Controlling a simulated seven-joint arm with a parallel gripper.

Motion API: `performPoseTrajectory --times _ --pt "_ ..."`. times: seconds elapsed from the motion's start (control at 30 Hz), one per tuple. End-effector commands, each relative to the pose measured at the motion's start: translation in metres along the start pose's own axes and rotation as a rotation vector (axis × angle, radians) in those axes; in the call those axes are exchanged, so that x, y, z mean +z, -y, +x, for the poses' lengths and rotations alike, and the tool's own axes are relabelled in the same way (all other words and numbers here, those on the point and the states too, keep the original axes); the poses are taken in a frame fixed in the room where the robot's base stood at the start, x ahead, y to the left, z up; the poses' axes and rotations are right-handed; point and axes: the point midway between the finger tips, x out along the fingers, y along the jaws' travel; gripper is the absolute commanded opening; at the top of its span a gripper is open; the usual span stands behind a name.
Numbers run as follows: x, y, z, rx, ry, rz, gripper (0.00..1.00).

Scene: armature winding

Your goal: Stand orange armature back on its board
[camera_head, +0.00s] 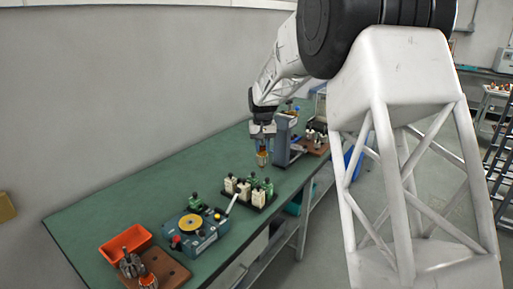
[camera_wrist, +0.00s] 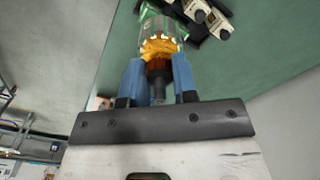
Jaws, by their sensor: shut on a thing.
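My gripper (camera_head: 262,146) is above the green bench. In the wrist view its blue fingers (camera_wrist: 159,76) are shut on the orange armature (camera_wrist: 160,47), which has orange-yellow windings, a copper-coloured part and a grey shaft. In the head view the armature (camera_head: 262,158) hangs below the fingers, about upright, apparently clear of the bench. One brown board (camera_head: 177,272) at the near left end carries grey armatures and a piece with orange on it. Another brown board (camera_head: 318,151) at the far right carries metal parts. I cannot tell which board belongs to the held armature.
An orange bin (camera_head: 124,245) stands beside the near board. A blue machine with a yellow disc (camera_head: 192,224) and a dark tray (camera_head: 262,203) of white and green pieces are on the near half. A grey-blue upright machine (camera_head: 284,140) stands close right of my gripper. The bench's left side is clear.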

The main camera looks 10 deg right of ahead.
Motion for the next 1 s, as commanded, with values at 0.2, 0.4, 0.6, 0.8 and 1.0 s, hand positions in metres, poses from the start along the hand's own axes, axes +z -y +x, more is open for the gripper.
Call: performPoseTrajectory --times 0.2,0.4,0.6,0.8,1.0 --pt "-0.004 -0.011 -0.001 0.000 -0.001 -0.047 0.00" --pt "0.001 -0.001 0.000 0.000 -0.002 -0.020 0.00" --pt "0.009 0.013 0.002 0.000 -0.004 0.034 0.00" --pt "0.020 0.034 0.006 -0.001 -0.006 0.110 0.00" --pt "0.040 0.066 0.011 -0.002 -0.009 0.230 0.00"
